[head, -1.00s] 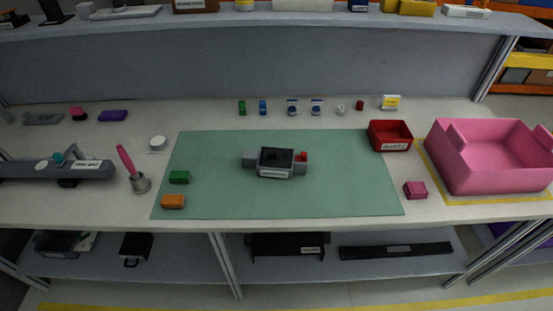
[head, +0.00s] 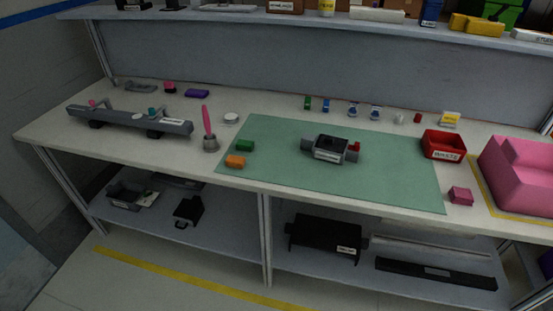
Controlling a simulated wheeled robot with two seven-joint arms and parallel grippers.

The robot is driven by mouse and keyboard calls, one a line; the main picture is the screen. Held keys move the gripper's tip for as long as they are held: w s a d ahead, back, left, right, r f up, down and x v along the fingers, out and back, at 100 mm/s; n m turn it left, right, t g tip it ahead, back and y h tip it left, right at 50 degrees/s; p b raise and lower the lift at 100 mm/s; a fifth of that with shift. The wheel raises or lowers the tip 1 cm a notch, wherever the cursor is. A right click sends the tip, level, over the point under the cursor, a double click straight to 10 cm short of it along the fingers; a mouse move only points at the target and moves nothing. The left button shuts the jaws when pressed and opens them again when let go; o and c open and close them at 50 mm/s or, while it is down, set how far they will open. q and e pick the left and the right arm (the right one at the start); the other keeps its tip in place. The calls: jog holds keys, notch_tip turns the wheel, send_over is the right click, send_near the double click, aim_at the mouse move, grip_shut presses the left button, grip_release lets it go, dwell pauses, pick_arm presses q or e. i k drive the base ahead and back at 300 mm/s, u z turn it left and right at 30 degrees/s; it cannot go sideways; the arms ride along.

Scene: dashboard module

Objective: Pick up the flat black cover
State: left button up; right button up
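Several dark parts lie on the lower shelf, and I cannot tell for sure which one is the flat black cover. A long, flat black piece (head: 435,273) with a small grey label lies at the right of the shelf. A wider black part (head: 325,238) with a white label sits to its left, below the green mat. A smaller black piece (head: 188,211) lies on the left half of the shelf. Neither of my grippers is in view.
The table above holds a green mat (head: 270,136) with a grey module (head: 330,150). A red bin (head: 443,146) and a pink crate (head: 520,175) stand at right. A table post (head: 265,240) divides the shelf's front. A dark tray (head: 125,196) is at the shelf's left.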

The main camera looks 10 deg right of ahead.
aim_at(326, 143)
jog(key=u, duration=0.4)
jog(key=k, duration=0.6)
jog(key=u, duration=0.9)
jog(key=i, duration=1.65)
jog(key=z, duration=1.45)
jog(key=i, duration=0.8)
jog(key=z, duration=0.85)
